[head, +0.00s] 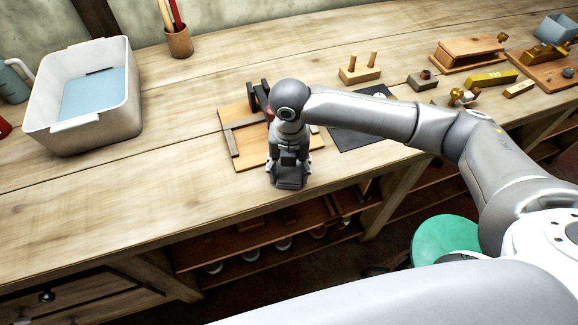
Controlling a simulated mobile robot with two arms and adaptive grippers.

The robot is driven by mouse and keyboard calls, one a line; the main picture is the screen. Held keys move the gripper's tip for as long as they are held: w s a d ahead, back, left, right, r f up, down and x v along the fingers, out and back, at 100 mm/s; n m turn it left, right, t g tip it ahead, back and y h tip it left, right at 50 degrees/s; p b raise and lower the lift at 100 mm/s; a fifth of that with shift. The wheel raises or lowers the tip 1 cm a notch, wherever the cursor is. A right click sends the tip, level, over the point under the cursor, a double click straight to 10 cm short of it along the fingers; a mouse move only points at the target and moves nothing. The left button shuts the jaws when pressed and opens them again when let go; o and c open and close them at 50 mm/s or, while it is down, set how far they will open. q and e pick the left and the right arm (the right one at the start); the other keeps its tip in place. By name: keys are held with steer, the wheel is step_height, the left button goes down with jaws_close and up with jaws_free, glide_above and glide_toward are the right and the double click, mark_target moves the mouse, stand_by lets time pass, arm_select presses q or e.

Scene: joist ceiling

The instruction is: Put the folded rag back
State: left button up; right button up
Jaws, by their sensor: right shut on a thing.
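My right gripper (289,180) points down above the front part of the bench, in front of a wooden board with dark upright parts (243,150). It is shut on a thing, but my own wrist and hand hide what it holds. I cannot make out a folded rag anywhere in the head view. My left gripper is not in view.
A white tub (130,115) with a flat pale blue area inside stands at the left. A cup of pencils (179,42), a two-peg wooden block (360,74), a dark mat (350,138) and a wooden stand (466,55) share the bench (120,190). A green stool (440,240) stands below.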

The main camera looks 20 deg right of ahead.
mark_target(289, 169)
steer(key=o, duration=1)
step_height(289, 169, up, 12)
steer(key=shift+r+b, duration=0.2)
steer(key=shift+b, duration=0.85)
